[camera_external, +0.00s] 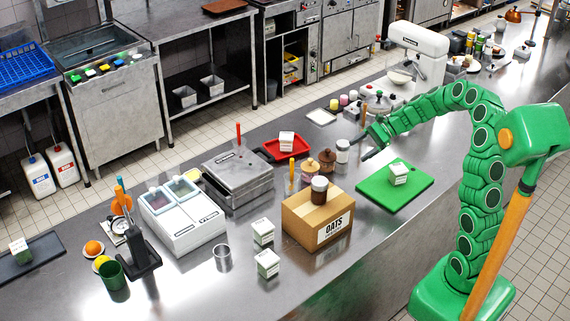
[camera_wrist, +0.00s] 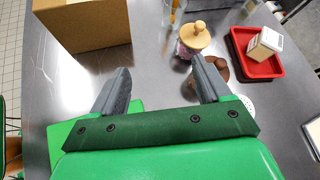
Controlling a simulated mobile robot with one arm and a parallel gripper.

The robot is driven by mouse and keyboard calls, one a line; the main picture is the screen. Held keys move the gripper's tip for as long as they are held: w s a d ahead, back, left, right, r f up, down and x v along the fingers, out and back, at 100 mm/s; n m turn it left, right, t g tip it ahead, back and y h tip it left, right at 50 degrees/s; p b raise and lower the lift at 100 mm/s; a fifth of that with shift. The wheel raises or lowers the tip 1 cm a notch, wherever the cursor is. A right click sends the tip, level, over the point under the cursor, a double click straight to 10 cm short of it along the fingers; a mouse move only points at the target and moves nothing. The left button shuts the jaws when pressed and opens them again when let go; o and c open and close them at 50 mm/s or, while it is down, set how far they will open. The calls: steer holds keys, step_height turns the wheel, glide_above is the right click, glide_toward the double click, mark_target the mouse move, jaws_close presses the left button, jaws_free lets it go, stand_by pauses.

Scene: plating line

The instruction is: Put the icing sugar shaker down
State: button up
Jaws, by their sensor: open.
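A shaker with a pale body and grey top (camera_external: 342,150), likely the icing sugar shaker, stands upright on the steel counter beside the wooden-lidded jars. My gripper (camera_external: 366,144) is just to its right, low over the counter. In the wrist view my gripper (camera_wrist: 158,66) has its two grey fingers wide apart, with only bare counter between them. A pale perforated top (camera_wrist: 248,104), likely the shaker's, shows outside the right finger, partly hidden by my gripper. I cannot read any label on it.
Wooden-lidded jars (camera_external: 309,170) (camera_wrist: 195,38) stand close by. A red tray (camera_external: 265,151) holds a small carton. An oats box (camera_external: 300,226) carries a brown jar (camera_external: 319,188). A green board (camera_external: 412,197) with a carton lies in front of my arm.

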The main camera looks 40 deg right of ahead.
steer(key=s+a+r+n+g+h, duration=0.25)
steer(key=s+a+n, duration=0.3)
steer(key=s, duration=0.35)
steer(key=s+a+r+n+g+h, duration=0.1)
steer(key=s+a+n+g, duration=0.25)
steer(key=s+a, duration=0.4)
steer(key=s+d+n+h, duration=0.3)
steer(key=s+d+n, duration=0.1)
steer(key=s, duration=0.8)
steer(key=s+d+n+h, duration=0.4)
steer(key=s+n, duration=0.1)
steer(key=s, duration=0.7)
steer(key=shift+s+d+f+n, duration=0.15)
steer(key=shift+f+n, duration=0.25)
